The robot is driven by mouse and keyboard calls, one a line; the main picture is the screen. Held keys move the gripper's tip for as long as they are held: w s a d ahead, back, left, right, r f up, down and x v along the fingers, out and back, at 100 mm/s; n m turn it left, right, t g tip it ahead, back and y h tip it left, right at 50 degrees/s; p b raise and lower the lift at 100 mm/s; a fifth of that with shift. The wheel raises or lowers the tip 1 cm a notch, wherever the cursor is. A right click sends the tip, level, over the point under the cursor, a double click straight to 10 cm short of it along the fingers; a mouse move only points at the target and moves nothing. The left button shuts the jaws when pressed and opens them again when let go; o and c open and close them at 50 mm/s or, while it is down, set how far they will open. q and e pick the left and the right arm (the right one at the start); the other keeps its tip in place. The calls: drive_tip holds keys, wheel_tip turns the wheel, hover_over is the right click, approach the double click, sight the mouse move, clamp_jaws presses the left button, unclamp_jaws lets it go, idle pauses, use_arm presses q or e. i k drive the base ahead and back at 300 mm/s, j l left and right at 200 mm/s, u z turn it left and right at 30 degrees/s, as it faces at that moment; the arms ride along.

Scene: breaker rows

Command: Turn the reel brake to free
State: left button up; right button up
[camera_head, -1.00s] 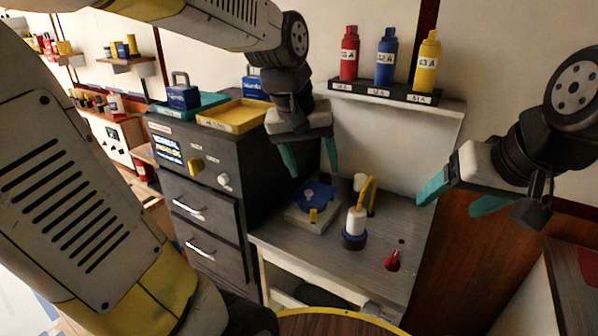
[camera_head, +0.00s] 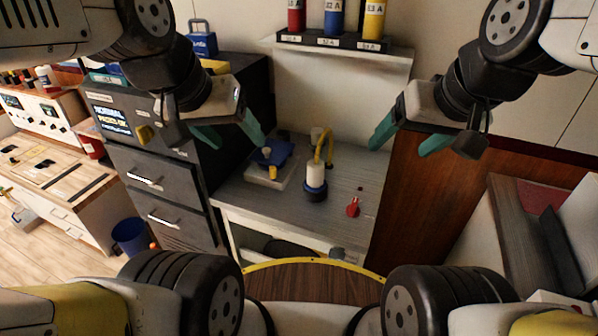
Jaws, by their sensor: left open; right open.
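A blue reel-like part (camera_head: 271,155) sits on a pale square base (camera_head: 268,175) on the grey bench, with a small yellow knob (camera_head: 273,172) at its front. A white cylinder with a blue foot (camera_head: 315,180) and a yellow curved tube stands to its right. A small red lever (camera_head: 353,207) is on the bench further right. No label shows which of these is the reel brake. My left gripper (camera_head: 229,137) is open and empty, above and left of the blue part. My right gripper (camera_head: 406,146) is open and empty, above and right of the red lever.
A shelf (camera_head: 340,52) holds red, blue and yellow bottles above. A brown panel (camera_head: 420,205) borders the right. The bench front (camera_head: 285,215) is clear.

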sight(338, 253)
drive_tip(key=k+l+z, duration=0.1)
drive_tip(key=k+j+z, duration=0.15)
drive_tip(key=k, duration=0.3)
drive_tip(key=k+j+z, duration=0.2)
drive_tip(key=k+j, duration=0.15)
drive_tip(key=k+j+z, duration=0.15)
drive_tip(key=k, duration=0.4)
